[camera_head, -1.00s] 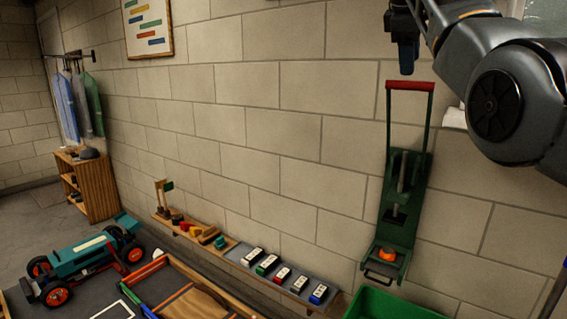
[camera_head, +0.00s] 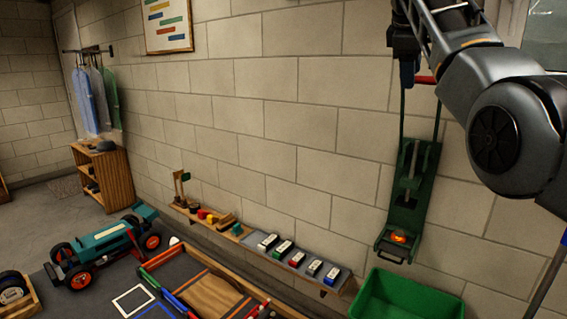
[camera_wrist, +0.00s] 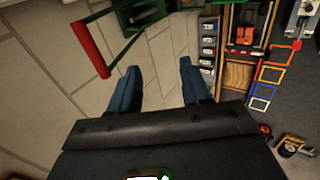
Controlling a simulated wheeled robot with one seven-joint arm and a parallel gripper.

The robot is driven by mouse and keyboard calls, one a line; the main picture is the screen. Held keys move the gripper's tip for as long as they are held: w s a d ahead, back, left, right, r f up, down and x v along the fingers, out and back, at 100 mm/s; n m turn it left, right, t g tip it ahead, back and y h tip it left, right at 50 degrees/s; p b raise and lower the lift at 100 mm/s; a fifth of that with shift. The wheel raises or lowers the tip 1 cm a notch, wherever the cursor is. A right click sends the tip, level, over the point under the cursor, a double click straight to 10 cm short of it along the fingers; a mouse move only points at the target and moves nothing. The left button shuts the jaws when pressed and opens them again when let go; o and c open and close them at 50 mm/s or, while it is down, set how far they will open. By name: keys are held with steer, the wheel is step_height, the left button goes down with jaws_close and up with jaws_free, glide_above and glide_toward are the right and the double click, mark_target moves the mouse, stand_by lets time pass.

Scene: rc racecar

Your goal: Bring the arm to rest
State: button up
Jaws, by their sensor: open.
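My arm (camera_head: 500,130) reaches in from the upper right in the head view. My gripper (camera_wrist: 160,85) shows in the wrist view with its two blue fingers well apart and nothing between them. In the head view, its end (camera_head: 408,70) hangs in front of the wall, overlapping the top of a green wall-mounted device (camera_head: 408,190). The red handle bar (camera_wrist: 90,50) of that device lies beside the left finger in the wrist view, outside the jaws. I cannot tell whether it touches. An orange part glows at the device's base (camera_head: 398,238).
A green bin (camera_head: 405,298) stands below the device. A wall shelf (camera_head: 330,280) holds several small coloured blocks. A teal racecar (camera_head: 105,245) stands on the floor at left, near a wooden cabinet (camera_head: 105,175). The wall above the shelf is clear.

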step_height(320, 180, down, 33)
steer(key=s+a+m+t+y, duration=0.1)
steer(key=a+t, duration=0.1)
steer(key=a, duration=0.1)
steer(key=s+a+f+m+t+y, duration=0.2)
steer(key=s+f, duration=1.5)
steer(key=f, duration=0.3)
steer(key=s+a+f+m+t, duration=0.1)
steer(key=s+f+m, duration=0.1)
steer(key=s, duration=1.1)
steer(key=s+a+f+m+t, duration=0.1)
steer(key=s+f, duration=0.1)
steer(key=s, duration=1.2)
steer(key=s+r+m+t+y, duration=0.1)
steer(key=s+r+m, duration=0.3)
steer(key=s+r, duration=1.4)
steer(key=s+t, duration=0.1)
steer(key=s, duration=0.3)
steer(key=shift+s+d+r+m+t, duration=0.2)
steer(key=shift+d+r+m+t, duration=0.1)
steer(key=shift+d+t, duration=0.1)
